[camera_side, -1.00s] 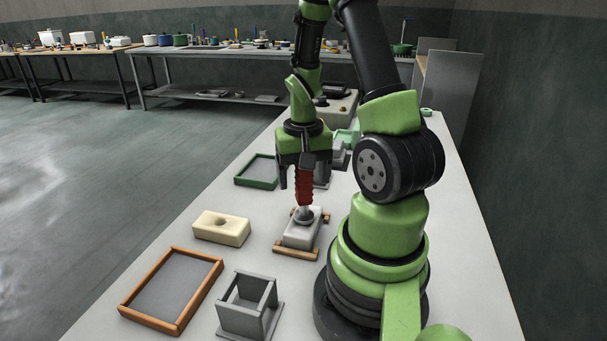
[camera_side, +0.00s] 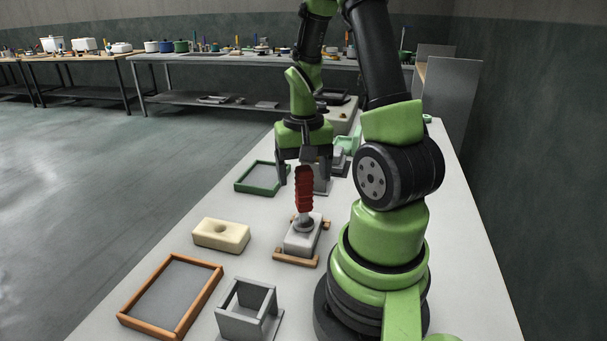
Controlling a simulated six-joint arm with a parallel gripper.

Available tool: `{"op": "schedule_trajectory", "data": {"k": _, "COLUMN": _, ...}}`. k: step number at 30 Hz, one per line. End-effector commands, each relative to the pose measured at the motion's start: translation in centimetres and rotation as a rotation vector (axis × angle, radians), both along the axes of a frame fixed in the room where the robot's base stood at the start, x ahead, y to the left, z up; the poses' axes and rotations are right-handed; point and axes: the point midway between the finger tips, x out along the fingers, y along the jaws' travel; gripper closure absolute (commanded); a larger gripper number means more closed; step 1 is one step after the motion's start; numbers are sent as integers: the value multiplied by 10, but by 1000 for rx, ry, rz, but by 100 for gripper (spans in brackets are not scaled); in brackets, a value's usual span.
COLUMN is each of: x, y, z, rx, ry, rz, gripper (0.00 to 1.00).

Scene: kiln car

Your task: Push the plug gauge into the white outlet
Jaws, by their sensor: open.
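The plug gauge (camera_side: 304,188) has a ribbed red handle and a grey metal lower end. It stands nearly upright on the white outlet (camera_side: 299,241), a pale block lying across two wooden strips. Its metal end is at the top of the block; I cannot tell how deep it sits in the opening. My gripper (camera_side: 303,172) is open above the outlet, pointing down, its fingers apart around the upper part of the red handle. The far side of the handle and its contact with the fingers are hidden.
An orange-brown framed tray (camera_side: 214,290) and a grey open stand (camera_side: 247,311) are in front. A green framed tray (camera_side: 240,188) and a grey block (camera_side: 323,186) are behind. Bare tabletop lies between them.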

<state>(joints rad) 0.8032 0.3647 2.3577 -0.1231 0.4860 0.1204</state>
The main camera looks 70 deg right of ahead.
Motion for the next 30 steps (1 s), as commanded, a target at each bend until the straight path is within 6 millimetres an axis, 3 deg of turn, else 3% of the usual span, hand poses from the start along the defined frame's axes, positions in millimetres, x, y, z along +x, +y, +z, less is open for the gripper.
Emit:
{"op": "schedule_trajectory", "data": {"k": 18, "x": 0, "y": 0, "z": 19, "rx": -3, "ry": -2, "rz": 1, "gripper": 26}}
{"op": "schedule_trajectory", "data": {"k": 30, "x": 0, "y": 0, "z": 21, "rx": 0, "ry": 0, "rz": 0, "gripper": 26}}
